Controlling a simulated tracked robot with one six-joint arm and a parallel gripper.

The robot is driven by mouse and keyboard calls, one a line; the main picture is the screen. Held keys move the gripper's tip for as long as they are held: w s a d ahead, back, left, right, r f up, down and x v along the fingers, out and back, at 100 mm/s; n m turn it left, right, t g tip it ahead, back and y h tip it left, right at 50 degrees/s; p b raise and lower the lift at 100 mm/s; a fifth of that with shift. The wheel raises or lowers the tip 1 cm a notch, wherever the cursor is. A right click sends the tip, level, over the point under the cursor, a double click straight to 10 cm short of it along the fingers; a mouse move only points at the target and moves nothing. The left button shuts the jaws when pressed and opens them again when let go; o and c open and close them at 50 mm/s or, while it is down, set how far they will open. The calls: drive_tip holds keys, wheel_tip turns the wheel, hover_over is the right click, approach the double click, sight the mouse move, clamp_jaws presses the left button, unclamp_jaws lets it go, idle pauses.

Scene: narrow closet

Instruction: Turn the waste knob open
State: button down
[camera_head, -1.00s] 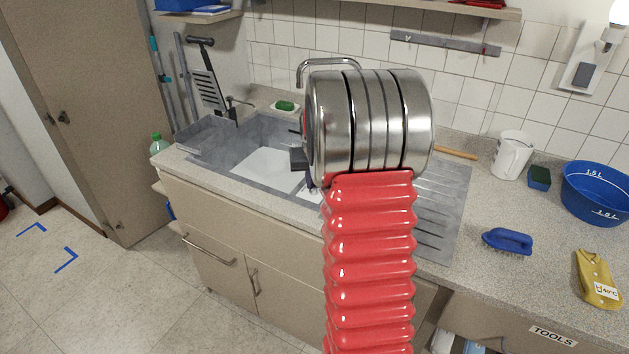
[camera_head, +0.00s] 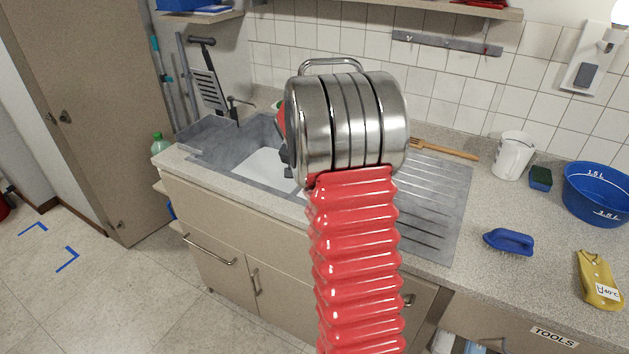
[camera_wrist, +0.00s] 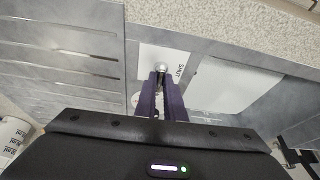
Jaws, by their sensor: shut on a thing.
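In the wrist view, the small silver waste knob (camera_wrist: 161,67) sits on a pale plate with dark lettering beside the sink. My gripper (camera_wrist: 161,74) has two purple fingers, close together, with their tips on the knob. It is shut on the knob. The knob's turn angle is too small to read. In the head view my own arm covers the knob and the fingertips. The grey sink (camera_head: 226,158) shows to the left of my arm.
A white jug (camera_head: 513,155), green sponge (camera_head: 540,178), blue basin (camera_head: 597,192), blue brush (camera_head: 508,241) and yellow cloth (camera_head: 598,279) occupy the right counter.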

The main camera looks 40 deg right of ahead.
drive_tip(key=shift+w+a+m, duration=0.15)
drive_tip(key=shift+a+m, duration=0.05)
drive_tip(key=shift+m, duration=0.1)
idle(0.4)
drive_tip(key=c, duration=1.8)
unclamp_jaws()
drive_tip(key=shift+d, duration=0.1)
drive_tip(key=shift+c, duration=0.2)
drive_tip(key=shift+r, duration=0.1)
drive_tip(key=v, duration=1.3)
drive_tip(key=shift+a+r, duration=0.15)
drive_tip(key=shift+a, duration=0.2)
